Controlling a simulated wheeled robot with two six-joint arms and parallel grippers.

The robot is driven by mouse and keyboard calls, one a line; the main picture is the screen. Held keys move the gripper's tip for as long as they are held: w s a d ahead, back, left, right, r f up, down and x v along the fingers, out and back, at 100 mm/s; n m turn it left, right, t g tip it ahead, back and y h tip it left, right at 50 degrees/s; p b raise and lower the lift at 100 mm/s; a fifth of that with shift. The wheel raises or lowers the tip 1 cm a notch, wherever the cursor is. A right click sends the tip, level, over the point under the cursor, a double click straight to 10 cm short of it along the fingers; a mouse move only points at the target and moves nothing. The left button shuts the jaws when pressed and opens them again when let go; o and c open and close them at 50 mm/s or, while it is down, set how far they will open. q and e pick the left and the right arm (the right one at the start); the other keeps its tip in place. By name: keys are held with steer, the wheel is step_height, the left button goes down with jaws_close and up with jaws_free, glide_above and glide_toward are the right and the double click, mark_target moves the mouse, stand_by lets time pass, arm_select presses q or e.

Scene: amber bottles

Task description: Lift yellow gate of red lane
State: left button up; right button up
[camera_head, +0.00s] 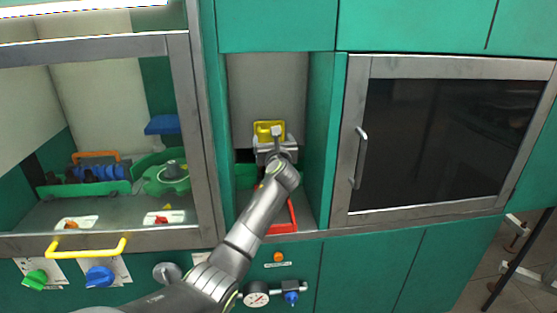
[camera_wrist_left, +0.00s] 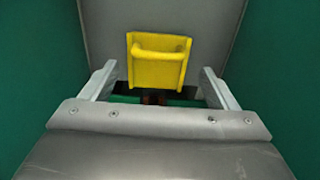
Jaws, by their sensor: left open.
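The yellow gate (camera_head: 262,127) is a small plate with a raised handle, at the back of the narrow green-walled bay in the head view. It also shows in the left wrist view (camera_wrist_left: 158,72), upright against the grey back wall. My left gripper (camera_wrist_left: 158,69) is open, with one finger to each side of the gate and nothing held. In the head view my left gripper (camera_head: 273,141) reaches into the bay and partly covers the gate. A red lane (camera_head: 292,216) shows low in the bay, mostly hidden behind my arm. My right gripper is out of view.
Green side walls (camera_head: 322,140) stand close on both sides of my arm. A dark-windowed cabinet door with a handle (camera_head: 360,158) is at the right. A glass-fronted compartment with a yellow handle (camera_head: 88,247) is at the left. A gauge (camera_head: 256,294) sits below the bay.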

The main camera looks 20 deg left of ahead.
arm_select(q)
steer(key=b+v, duration=0.2)
steer(key=v, duration=0.9)
steer(key=shift+s, duration=0.15)
